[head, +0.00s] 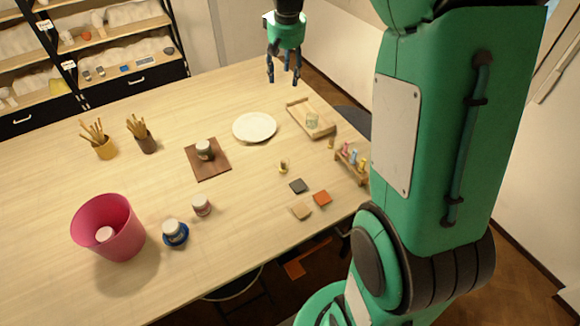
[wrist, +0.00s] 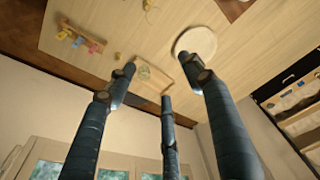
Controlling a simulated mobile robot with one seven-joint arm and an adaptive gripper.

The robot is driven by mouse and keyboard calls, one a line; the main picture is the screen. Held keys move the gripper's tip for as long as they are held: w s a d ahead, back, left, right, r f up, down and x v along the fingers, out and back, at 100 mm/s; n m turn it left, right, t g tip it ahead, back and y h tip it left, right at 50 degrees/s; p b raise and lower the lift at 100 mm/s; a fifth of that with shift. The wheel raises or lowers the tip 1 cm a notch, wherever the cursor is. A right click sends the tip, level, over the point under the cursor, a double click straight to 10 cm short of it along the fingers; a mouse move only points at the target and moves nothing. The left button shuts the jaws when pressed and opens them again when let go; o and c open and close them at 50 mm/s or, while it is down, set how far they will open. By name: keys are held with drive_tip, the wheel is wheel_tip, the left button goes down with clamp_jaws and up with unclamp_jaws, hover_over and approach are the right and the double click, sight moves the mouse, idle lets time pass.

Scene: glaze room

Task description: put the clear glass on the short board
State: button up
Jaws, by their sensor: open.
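The clear glass (head: 312,121) stands on a light wooden tray (head: 325,132) with raised ends, at the back right of the table in the head view. In the wrist view the glass (wrist: 145,72) and tray (wrist: 160,86) show small between my fingers. A flat dark brown board (head: 211,172) lies mid-table with a lidded jar (head: 204,149) on it; I cannot tell for sure whether this is the short board. My gripper (head: 284,78) is open and empty, high above the table's back edge, apart from the glass.
A white plate (head: 254,127) lies between the board and the tray. A small rack (head: 351,163) with coloured bottles is at the right edge. Small tiles (head: 321,198), jars (head: 201,205), brush cups (head: 105,149) and a pink bucket (head: 108,230) stand elsewhere. The table's back left is clear.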

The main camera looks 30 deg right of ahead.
drive_tip(key=s+a+r+t, duration=0.1)
drive_tip(key=s+a+r, duration=0.3)
drive_tip(key=s+a, duration=0.3)
drive_tip(key=s+a+r+t, duration=0.1)
drive_tip(key=s+a+r, duration=0.3)
drive_tip(key=s, duration=0.6)
drive_tip(key=s+a+f+n, duration=0.1)
drive_tip(key=s+a, duration=0.3)
drive_tip(key=s, duration=0.5)
drive_tip(key=s+a+f+t, duration=0.1)
drive_tip(key=s+a+f, duration=0.2)
drive_tip(key=s, duration=0.7)
drive_tip(key=shift+s+a+f+n+y, duration=0.15)
drive_tip(key=shift+a+n+y, duration=0.2)
drive_tip(key=shift+a, duration=0.35)
drive_tip(key=shift+f, duration=0.1)
wheel_tip(320, 180, down, 10)
drive_tip(key=b, duration=0.9)
drive_tip(key=shift+r+b, duration=0.25)
drive_tip(key=shift+b, duration=0.1)
drive_tip(key=shift+o, duration=0.5)
